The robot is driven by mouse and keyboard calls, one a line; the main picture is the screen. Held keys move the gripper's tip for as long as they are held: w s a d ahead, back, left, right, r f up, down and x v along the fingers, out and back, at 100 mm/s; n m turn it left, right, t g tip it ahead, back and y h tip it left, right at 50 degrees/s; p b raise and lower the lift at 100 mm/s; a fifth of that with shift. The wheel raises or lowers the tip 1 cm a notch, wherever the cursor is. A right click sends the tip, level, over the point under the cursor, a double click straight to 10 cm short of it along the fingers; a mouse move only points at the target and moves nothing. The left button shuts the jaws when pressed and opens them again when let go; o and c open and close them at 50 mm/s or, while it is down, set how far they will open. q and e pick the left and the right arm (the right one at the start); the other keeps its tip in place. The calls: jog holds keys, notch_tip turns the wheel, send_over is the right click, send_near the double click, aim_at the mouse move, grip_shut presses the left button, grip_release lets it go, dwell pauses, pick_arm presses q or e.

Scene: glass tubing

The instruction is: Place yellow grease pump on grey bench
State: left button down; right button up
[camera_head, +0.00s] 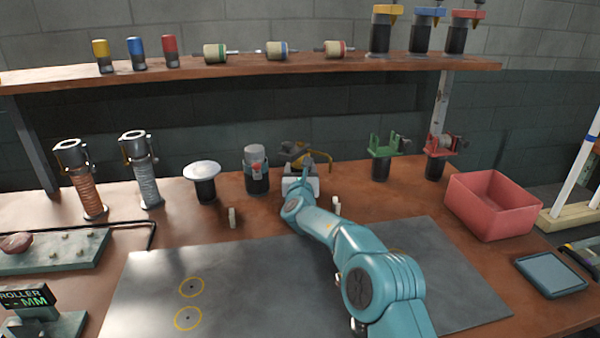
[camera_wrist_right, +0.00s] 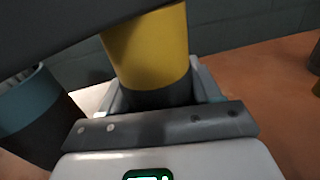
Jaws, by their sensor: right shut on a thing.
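In the right wrist view a yellow cylinder with a dark lower part, taken as the yellow grease pump (camera_wrist_right: 150,50), stands between my right gripper's jaws (camera_wrist_right: 160,100). The jaws are shut on it. In the head view my right gripper (camera_head: 300,181) reaches to the back of the worktop. Dull yellow and dark parts (camera_head: 292,151) show just beyond it; I cannot tell whether they belong to the held thing. A flat grey surface, likely the grey bench (camera_head: 240,290), covers the worktop's front middle and bears two yellow rings. My left gripper is not in view.
A jar with a grey top (camera_head: 256,170) stands just left of the gripper. Green (camera_head: 385,146) and red (camera_head: 437,145) holders and a red bin (camera_head: 491,205) are to the right. A shelf (camera_head: 250,72) with several items hangs above. The grey surface's left part is clear.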

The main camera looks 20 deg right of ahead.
jog(key=shift+r, duration=0.15)
jog(key=o, duration=1.4)
jog(key=shift+f, duration=0.25)
jog(key=shift+c, duration=0.2)
jog(key=shift+r, duration=0.25)
jog(key=shift+s+a+f, duration=0.1)
jog(key=shift+s+f, duration=0.05)
jog(key=shift+s, duration=0.05)
jog(key=b+v, duration=0.2)
jog(key=v, duration=0.8)
jog(key=shift+s+a, duration=0.15)
jog(key=shift+s, duration=0.05)
jog(key=shift+s+a, duration=0.2)
jog(key=shift+s, duration=0.3)
